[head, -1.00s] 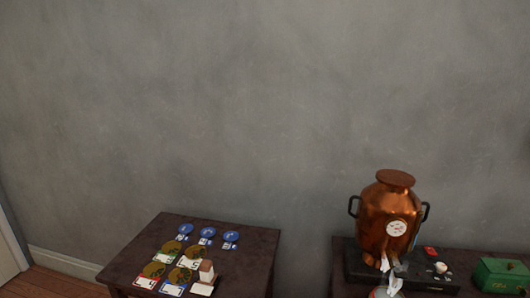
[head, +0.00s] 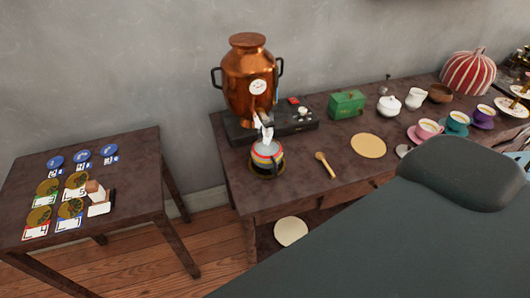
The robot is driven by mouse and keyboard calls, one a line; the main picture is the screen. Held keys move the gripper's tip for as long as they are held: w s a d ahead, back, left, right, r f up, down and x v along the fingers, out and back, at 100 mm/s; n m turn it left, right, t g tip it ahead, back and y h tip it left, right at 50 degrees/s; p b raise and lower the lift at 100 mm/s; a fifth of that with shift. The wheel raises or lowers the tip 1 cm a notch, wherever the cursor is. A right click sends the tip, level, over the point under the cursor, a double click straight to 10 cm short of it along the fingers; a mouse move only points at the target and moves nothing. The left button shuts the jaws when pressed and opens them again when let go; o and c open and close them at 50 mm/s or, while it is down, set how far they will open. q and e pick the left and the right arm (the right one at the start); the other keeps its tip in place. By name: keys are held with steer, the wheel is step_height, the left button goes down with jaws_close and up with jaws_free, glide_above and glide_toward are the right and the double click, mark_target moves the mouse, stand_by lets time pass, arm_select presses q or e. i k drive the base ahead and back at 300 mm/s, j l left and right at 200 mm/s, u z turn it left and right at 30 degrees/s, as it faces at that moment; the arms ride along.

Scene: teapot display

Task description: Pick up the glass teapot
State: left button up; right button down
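A small pot with coloured bands and a dark handle (head: 267,157) stands under the tap of the copper urn on the dark wooden table (head: 230,160). It looks partly see-through, but it is too small to be sure that it is the glass teapot. A white lidded pot (head: 388,106) stands further right, beside a white jug (head: 415,98). Neither of my grippers is in view. A large dark grey part, probably of my own body, covers the lower right and hides part of the table.
The copper urn (head: 249,75) rises behind the banded pot on a black base (head: 295,126). A wooden spoon (head: 325,164), round mat (head: 368,145), green box (head: 346,104) and cups stand rightward. A side table (head: 125,155) with cards is left; floor shows between.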

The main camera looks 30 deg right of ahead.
mark_target(267, 153)
steer(key=l, duration=0.6)
steer(key=l+u, duration=0.1)
steer(key=l, duration=0.5)
steer(key=k+l, duration=0.15)
steer(key=l, duration=0.45)
steer(key=l+u, duration=0.1)
steer(key=l, duration=0.5)
steer(key=k+l, duration=0.1)
steer(key=l, duration=0.5)
steer(key=u, duration=0.05)
